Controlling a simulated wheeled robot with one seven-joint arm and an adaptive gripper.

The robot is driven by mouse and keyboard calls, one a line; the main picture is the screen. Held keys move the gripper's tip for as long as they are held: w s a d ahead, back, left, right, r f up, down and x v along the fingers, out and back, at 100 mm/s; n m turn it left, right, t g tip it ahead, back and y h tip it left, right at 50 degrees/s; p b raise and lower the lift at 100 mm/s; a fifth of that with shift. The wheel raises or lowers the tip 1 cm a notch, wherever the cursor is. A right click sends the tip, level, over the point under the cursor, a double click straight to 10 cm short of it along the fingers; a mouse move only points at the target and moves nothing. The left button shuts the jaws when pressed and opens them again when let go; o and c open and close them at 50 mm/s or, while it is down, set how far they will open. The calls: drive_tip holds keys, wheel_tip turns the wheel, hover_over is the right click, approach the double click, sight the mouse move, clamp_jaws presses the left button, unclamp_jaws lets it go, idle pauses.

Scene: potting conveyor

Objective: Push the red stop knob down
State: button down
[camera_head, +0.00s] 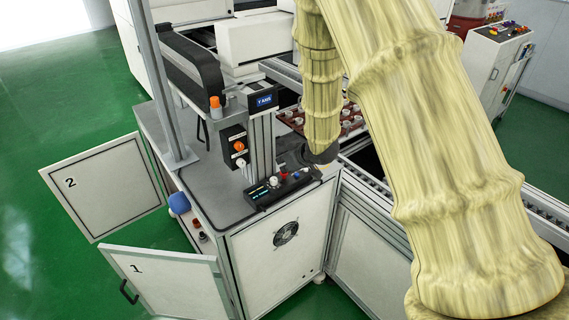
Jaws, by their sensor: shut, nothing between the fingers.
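A black control box (279,190) with a lit display lies on the grey top of the cabinet. It carries a row of small knobs in red, white and blue. A small red knob (283,171) shows near its back edge; at this size I cannot tell for sure that it is the stop knob, or whether it is up or down. My gripper (318,157), dark at the end of my arm, is shut and empty just right of the box's right end. It looks apart from the red knob. Its fingertips are hard to make out.
A post with a switch box (236,146) and an orange knob stands behind the control box. Cabinet doors 1 (165,283) and 2 (102,187) hang open at left. A conveyor rail (372,190) runs along the right. A tray of pots (291,121) lies behind my arm.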

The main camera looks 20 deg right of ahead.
drive_tip(key=shift+f+b, duration=0.3)
drive_tip(key=shift+f, duration=0.65)
drive_tip(key=shift+s, duration=0.1)
drive_tip(key=shift+r, duration=0.1)
wheel_tip(320, 180, up, 5)
drive_tip(key=p, duration=0.4)
drive_tip(key=shift+s+d+f+b, duration=0.2)
drive_tip(key=shift+f+b, duration=0.05)
drive_tip(key=shift+b, duration=0.2)
drive_tip(key=b+v, duration=0.2)
drive_tip(key=v, duration=0.7)
drive_tip(key=shift+s, duration=0.1)
